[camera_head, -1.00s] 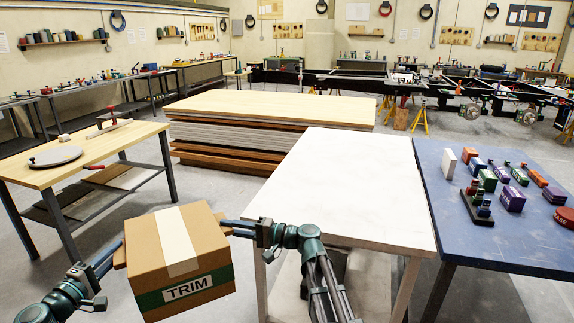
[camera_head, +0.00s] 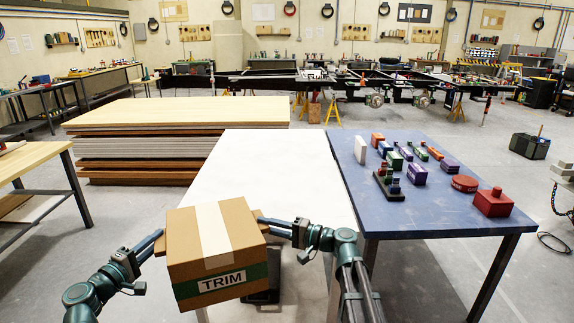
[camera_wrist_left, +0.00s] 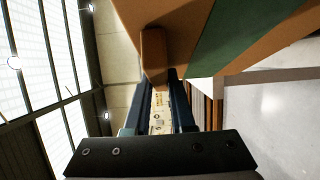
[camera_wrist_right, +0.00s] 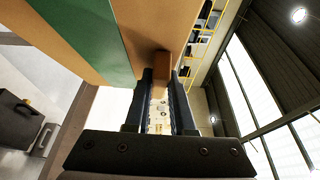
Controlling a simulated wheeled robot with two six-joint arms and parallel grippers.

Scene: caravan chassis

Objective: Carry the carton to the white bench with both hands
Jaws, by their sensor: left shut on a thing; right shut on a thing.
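The carton (camera_head: 178,246) is a brown box with pale tape over its top and a green band reading TRIM. It is held up between my two grippers, in front of the near end of the white bench (camera_head: 275,165). My left gripper (camera_head: 155,243) is shut on the tab on the carton's left side; the tab also shows in the left wrist view (camera_wrist_left: 153,55). My right gripper (camera_head: 268,224) is shut on the tab on the right side, seen in the right wrist view (camera_wrist_right: 162,62). The carton looks about level. It hides part of the bench's near edge.
The bench top is bare. A blue table (camera_head: 440,215) with several small coloured items stands against its right side. A stack of boards (camera_head: 180,115) is behind on the left. A wooden table (camera_head: 35,165) is at the far left. Open floor lies between.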

